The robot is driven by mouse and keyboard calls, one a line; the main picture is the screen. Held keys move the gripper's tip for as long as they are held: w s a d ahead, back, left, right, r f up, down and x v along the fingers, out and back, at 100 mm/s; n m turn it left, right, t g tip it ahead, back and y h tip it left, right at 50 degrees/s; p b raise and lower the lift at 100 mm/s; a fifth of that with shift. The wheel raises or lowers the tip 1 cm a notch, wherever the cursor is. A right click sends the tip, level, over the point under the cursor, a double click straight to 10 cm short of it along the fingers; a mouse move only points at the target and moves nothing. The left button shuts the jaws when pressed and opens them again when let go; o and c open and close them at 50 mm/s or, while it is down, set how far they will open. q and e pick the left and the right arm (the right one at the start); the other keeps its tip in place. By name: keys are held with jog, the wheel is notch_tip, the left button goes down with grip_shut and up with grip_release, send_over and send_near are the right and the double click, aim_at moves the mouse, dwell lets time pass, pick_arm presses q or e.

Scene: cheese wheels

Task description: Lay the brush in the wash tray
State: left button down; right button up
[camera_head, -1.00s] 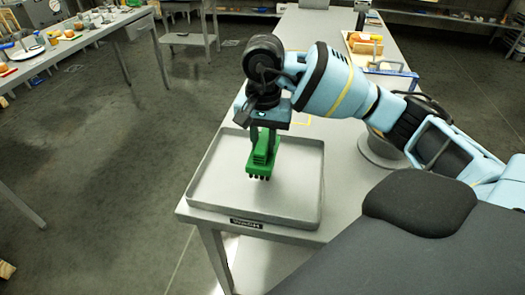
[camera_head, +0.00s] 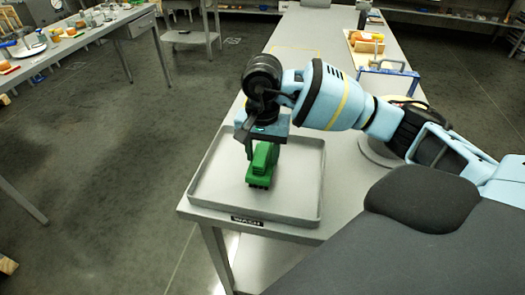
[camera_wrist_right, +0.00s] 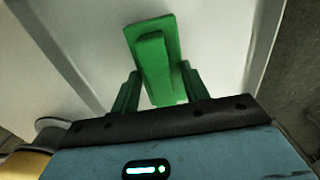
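The green brush (camera_head: 262,162) is upright at the middle of the grey wash tray (camera_head: 204,194), with its lower end at or just above the tray floor; I cannot tell which. My right gripper (camera_head: 264,147) points down over the tray with the brush between its fingers. In the right wrist view the brush (camera_wrist_right: 160,65) lies between the two fingertips (camera_wrist_right: 162,78), which appear to touch its sides. The bristles are mostly hidden. My left gripper is not in view.
The tray stands at the table's near end, with a label (camera_head: 247,221) in front. A blue-handled rack (camera_head: 388,75) and a wooden board with items (camera_head: 362,45) stand farther back. The table's middle is clear. Another table (camera_head: 85,40) is at the left.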

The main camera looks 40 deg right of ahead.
aim_at(263, 152)
jog(key=shift+r, duration=0.15)
jog(key=shift+r, duration=0.35)
notch_tip(263, 152, up, 11)
jog(key=p, duration=0.1)
jog(key=shift+r, duration=0.2)
